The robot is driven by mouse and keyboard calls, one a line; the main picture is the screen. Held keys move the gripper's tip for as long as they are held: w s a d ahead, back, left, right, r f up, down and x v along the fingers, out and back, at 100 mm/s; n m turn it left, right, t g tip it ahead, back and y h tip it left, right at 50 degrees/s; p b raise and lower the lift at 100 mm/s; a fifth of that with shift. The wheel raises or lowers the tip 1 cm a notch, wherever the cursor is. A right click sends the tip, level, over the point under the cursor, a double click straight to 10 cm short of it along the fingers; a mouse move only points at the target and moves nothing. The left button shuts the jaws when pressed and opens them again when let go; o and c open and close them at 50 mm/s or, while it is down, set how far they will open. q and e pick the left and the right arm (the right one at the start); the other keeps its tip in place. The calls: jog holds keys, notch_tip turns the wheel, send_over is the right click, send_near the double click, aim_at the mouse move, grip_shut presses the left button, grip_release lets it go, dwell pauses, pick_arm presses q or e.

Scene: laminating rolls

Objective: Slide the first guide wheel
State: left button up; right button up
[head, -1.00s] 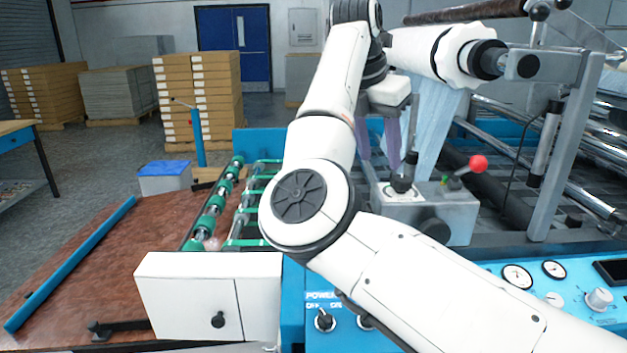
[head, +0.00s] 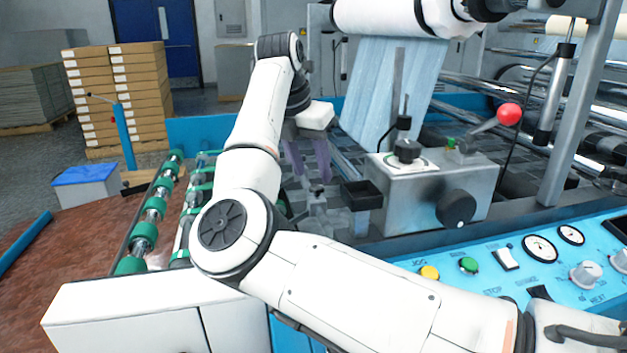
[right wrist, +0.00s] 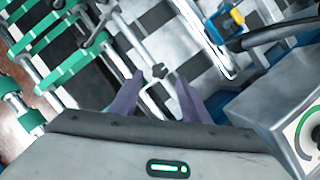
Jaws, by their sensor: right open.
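My right gripper (head: 307,162) hangs over the machine bed with its two purple fingers apart and pointing down. It also shows in the right wrist view (right wrist: 158,98), with nothing held between the fingers. I cannot tell which part is the first guide wheel. My left gripper is not in view.
A grey control box (head: 430,190) with a red-knobbed lever (head: 509,115) stands close right of the gripper. A blue panel (head: 520,260) with buttons and gauges lies in front. Blue film (head: 385,90) hangs behind. Stacked cartons (head: 118,95) stand at back left.

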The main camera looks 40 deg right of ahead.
aim_at(317, 186)
jog(key=x, duration=0.4)
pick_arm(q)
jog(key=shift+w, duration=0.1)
